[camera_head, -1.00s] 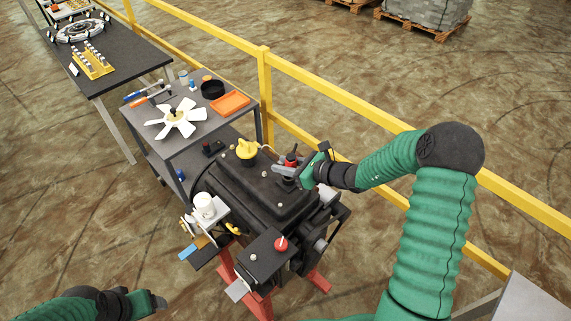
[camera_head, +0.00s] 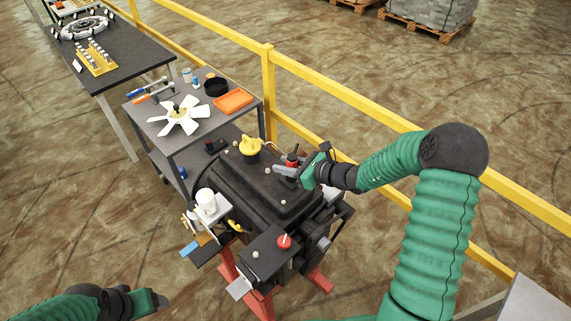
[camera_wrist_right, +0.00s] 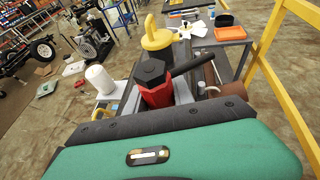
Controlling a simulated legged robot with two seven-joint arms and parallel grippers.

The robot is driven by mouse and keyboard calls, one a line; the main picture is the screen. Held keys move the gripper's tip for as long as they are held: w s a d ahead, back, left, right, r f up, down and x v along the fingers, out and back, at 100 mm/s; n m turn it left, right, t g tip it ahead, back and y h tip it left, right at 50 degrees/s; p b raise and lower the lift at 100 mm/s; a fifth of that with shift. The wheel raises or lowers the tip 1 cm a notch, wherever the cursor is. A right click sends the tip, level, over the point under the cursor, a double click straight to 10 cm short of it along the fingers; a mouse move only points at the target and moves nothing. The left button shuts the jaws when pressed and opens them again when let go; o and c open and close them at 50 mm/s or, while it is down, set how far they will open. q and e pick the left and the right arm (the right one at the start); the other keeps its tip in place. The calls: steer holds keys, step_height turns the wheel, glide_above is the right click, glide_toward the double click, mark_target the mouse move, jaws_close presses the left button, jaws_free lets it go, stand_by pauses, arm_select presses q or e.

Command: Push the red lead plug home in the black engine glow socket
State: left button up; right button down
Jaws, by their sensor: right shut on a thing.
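The red lead plug (camera_head: 292,161) has a black top and stands over the black engine (camera_head: 255,188). It also shows upright in the right wrist view (camera_wrist_right: 157,93), with a black hex-shaped top. My right gripper (camera_head: 284,170) reaches in from the right and is shut on the plug, low over the engine's top cover. The glow socket is hidden beneath the plug and fingers, so I cannot tell how deep the plug sits. My left gripper (camera_head: 160,301) is at the lower left, away from the engine; its jaw gap is unclear.
A yellow cap (camera_head: 250,146) stands on the engine just left of the plug. A red knob (camera_head: 284,241) and a white container (camera_head: 206,200) are at the front. A grey cart (camera_head: 160,140) stands behind; a yellow rail (camera_head: 340,98) runs close behind my right arm.

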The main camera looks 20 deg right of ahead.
steer(key=shift+a+f, duration=0.1)
steer(key=shift+f, duration=0.15)
steer(key=shift+r, duration=0.2)
steer(key=shift+r, duration=0.3)
steer(key=shift+d, duration=0.2)
stand_by(0.4)
stand_by(1.1)
steer(key=shift+b, duration=0.35)
steer(key=shift+f+b, duration=0.3)
steer(key=shift+f, duration=0.1)
